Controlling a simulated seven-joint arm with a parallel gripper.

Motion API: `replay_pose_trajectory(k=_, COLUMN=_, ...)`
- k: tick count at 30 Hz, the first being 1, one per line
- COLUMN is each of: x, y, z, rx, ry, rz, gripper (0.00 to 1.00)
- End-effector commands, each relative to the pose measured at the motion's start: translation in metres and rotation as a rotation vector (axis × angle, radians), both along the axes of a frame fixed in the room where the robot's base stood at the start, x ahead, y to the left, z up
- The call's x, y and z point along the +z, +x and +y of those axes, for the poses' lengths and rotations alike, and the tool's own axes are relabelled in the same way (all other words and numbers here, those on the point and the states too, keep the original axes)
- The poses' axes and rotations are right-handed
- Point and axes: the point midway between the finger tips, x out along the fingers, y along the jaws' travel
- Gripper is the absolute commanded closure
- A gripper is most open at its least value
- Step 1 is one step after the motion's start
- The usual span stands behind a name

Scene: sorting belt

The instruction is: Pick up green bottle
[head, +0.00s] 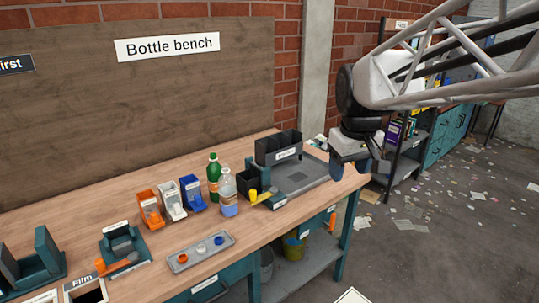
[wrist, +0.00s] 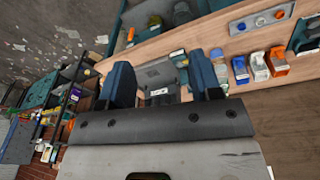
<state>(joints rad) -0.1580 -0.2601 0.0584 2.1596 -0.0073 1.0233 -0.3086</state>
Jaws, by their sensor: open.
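I cannot clearly make out the green bottle in that view.
Orange (head: 150,208), white (head: 172,201) and blue bins (head: 193,194) stand left of the bottles. A dark divided container (head: 279,149) and a grey tray (head: 303,172) lie between the bottles and my gripper. A cap tray (head: 201,250) is in front.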

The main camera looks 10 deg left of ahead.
Motion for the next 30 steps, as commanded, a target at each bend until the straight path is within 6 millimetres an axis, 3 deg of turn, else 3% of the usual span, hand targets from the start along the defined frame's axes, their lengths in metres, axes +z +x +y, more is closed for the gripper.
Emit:
replay_pose_trajectory(k=14, x=0.010, y=0.107, z=0.072, rx=0.241, ry=-0.028, rz=0.032, gripper=0.42)
replay_pose_trajectory(k=30, x=-0.006, y=0.214, z=0.171, rx=0.514, ry=-0.057, rz=0.067, gripper=0.42)
